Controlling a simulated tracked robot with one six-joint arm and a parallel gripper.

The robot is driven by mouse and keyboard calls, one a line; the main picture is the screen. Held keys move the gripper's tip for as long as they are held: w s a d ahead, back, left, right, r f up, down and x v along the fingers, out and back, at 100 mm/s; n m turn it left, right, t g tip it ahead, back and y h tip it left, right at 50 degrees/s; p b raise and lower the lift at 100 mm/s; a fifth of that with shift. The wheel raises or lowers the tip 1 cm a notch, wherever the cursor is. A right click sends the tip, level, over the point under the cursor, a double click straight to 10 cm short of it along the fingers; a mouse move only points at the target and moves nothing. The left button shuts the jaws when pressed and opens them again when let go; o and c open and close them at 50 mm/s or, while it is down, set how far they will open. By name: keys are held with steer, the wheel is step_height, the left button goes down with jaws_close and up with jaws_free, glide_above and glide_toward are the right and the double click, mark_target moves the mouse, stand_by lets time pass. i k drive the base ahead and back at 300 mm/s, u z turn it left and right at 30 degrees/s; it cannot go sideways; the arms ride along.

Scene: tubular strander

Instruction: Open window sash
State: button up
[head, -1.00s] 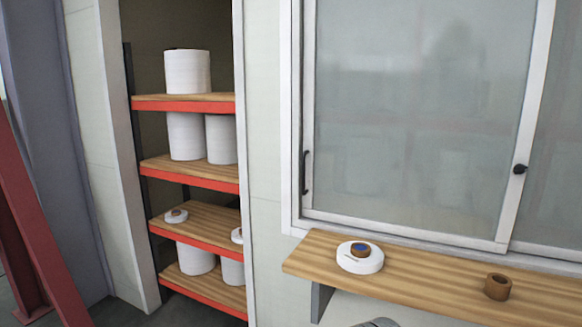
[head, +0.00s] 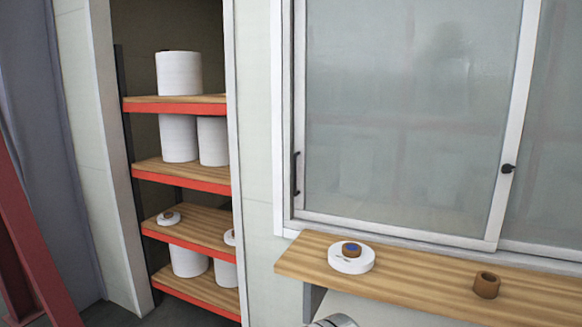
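The window sash (head: 400,120) is a frosted pane in a white frame, and it looks shut. A dark bar handle (head: 296,174) is on its left side, next to the frame. A dark round latch (head: 507,169) sits on the upright where this sash meets the right pane (head: 550,150). My gripper is not in view. A rounded grey metallic part, which may be part of my arm, shows at the bottom edge below the sill shelf.
A wooden sill shelf (head: 420,282) juts out below the window. On it are a white roll (head: 352,263) with a brown and blue core and a brown ring (head: 487,285). At left, a red-edged rack (head: 180,173) holds white rolls. A red beam (head: 30,250) stands far left.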

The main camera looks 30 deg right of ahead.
mark_target(529, 27)
steer(key=i, duration=0.95)
steer(key=z, duration=0.05)
